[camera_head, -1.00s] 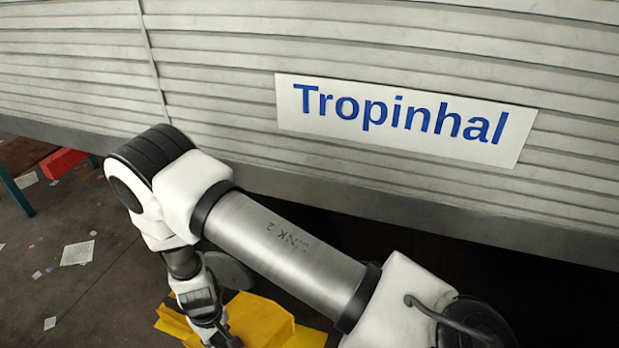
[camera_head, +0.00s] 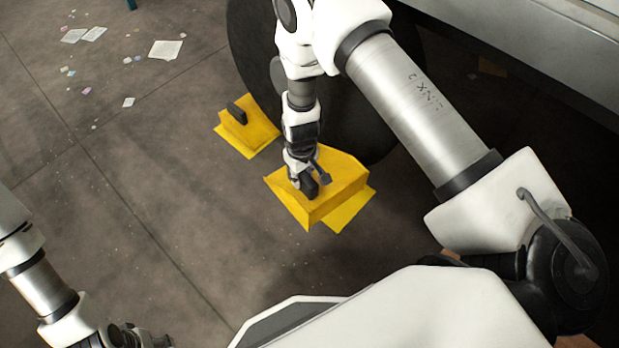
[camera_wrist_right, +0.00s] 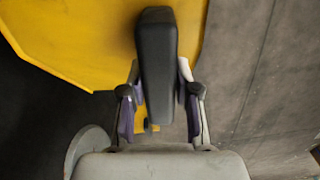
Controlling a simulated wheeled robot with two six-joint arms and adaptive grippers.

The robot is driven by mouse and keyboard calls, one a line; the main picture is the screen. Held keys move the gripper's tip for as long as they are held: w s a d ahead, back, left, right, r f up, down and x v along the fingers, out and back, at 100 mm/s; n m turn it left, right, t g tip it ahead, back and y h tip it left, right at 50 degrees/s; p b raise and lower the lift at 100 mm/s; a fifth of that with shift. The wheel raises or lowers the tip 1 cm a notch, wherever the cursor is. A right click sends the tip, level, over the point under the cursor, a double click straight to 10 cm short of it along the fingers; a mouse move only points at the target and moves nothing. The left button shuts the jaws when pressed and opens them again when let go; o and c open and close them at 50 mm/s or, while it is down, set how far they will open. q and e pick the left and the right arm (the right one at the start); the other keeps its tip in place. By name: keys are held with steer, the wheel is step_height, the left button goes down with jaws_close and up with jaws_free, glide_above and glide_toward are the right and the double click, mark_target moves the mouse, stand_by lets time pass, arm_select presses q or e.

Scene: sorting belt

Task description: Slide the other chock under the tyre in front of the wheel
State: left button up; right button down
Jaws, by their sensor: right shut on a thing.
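The dark tyre (camera_head: 350,125) stands under the vehicle, partly hidden behind my right arm. One yellow chock (camera_head: 262,129) with a dark handle (camera_head: 237,112) lies on the floor by the tyre's left side. The other yellow chock (camera_head: 335,188) is by the near side of the tyre; I cannot tell whether it touches it. My right gripper (camera_head: 308,184) is shut on its black handle, which stands between the fingers in the right wrist view (camera_wrist_right: 157,60). My left gripper (camera_head: 135,338) is at the bottom left, away from both chocks; its fingers are too unclear to read.
The vehicle's grey lower edge (camera_head: 540,50) crosses the upper right above the dark space beneath. Scraps of paper (camera_head: 165,49) lie on the floor at the upper left. The floor (camera_head: 150,180) left of the chocks is clear.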

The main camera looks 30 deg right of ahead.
steer(key=w+d+f+n+b, duration=0.1)
steer(key=d+f+b, duration=0.1)
steer(key=f+b, duration=1.2)
steer(key=w+d+f+n+b, duration=0.1)
steer(key=f+b, duration=1.1)
steer(key=f, duration=0.3)
steer(key=w+d+b, duration=0.1)
steer(key=w+d, duration=0.1)
steer(key=d, duration=0.4)
steer(key=w+d, duration=0.2)
steer(key=d, duration=0.5)
steer(key=shift+w+d+b, duration=0.25)
steer(key=shift+w+b, duration=0.1)
steer(key=shift+b, duration=0.05)
steer(key=shift+w+a+f+b, duration=0.2)
steer(key=shift+w+a+b, duration=0.05)
steer(key=shift+w+b, duration=0.35)
steer(key=shift+f, duration=0.25)
steer(key=c, duration=0.8)
jaws_free()
steer(key=shift+f, duration=0.1)
steer(key=shift+o, duration=0.2)
